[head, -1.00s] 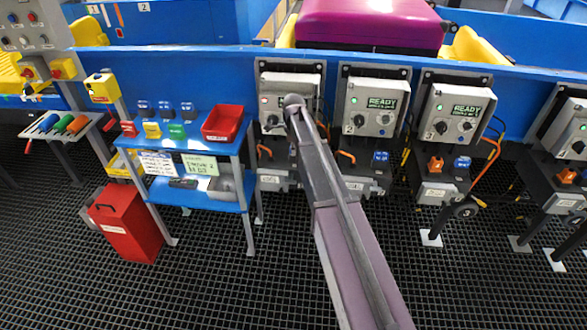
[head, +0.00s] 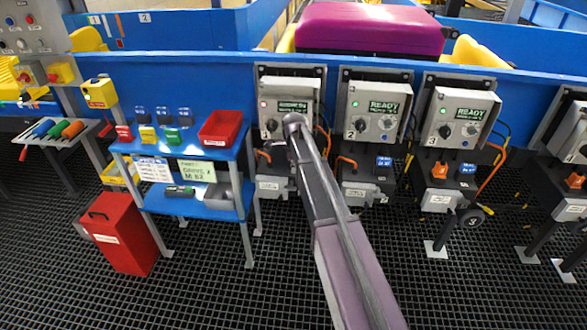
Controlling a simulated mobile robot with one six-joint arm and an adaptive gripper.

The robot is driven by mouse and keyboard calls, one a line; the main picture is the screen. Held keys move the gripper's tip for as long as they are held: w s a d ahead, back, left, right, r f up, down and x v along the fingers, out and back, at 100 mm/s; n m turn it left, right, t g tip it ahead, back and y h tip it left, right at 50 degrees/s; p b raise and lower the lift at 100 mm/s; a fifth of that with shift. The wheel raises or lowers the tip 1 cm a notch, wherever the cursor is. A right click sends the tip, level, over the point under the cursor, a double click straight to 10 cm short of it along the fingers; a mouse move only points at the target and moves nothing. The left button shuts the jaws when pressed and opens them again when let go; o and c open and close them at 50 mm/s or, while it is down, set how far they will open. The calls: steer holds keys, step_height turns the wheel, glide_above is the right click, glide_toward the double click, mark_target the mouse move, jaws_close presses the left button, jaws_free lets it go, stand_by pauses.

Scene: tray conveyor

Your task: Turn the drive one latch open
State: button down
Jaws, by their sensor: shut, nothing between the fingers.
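The drive one unit (head: 287,84) is a grey box on the blue conveyor side, with a red light at its left, a small green-lettered display and a dark knob (head: 271,125) at lower left. Below it is a dark lower unit with an orange curved handle (head: 262,155) at its left and a pale label plate (head: 270,187). I cannot tell which part is the latch or how it is turned. My arm reaches up from the bottom and its rounded joint covers the box's lower right. My gripper is hidden.
Drive two (head: 375,107) and drive three (head: 461,118) stand to the right with green lights and READY displays. A blue shelf table (head: 190,147) with bins stands close on the left, beside a red box (head: 120,232). A purple suitcase (head: 370,30) lies on the conveyor.

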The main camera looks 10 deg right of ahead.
mark_target(292, 188)
steer(key=shift+f+b, duration=3.65)
steer(key=shift+f, duration=0.3)
steer(key=shift+a, duration=0.2)
